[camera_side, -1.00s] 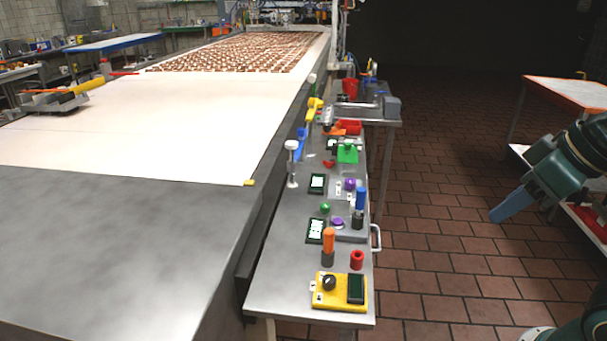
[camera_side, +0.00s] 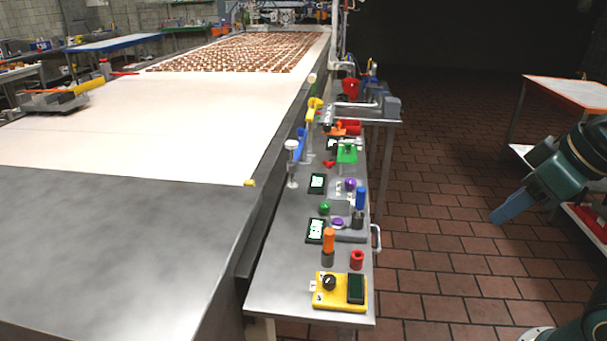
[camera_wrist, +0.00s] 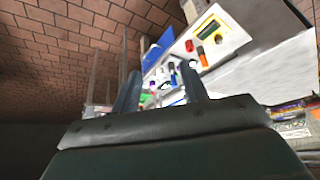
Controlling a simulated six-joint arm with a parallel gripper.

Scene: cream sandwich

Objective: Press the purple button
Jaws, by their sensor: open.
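Two purple buttons stand on the steel control panel in the side view. One purple button (camera_side: 350,184) is farther back, and the other purple button (camera_side: 338,222) is nearer. My gripper (camera_side: 497,216) is at the right of the side view, pointing down and left over the tiled floor, well apart from the panel. In the wrist view, the two fingers of my gripper (camera_wrist: 160,88) are spread with a gap between them and hold nothing. The panel shows small beyond them, and I cannot clearly make out the purple buttons there.
The conveyor (camera_side: 150,125) lies left. Open floor separates arm and panel.

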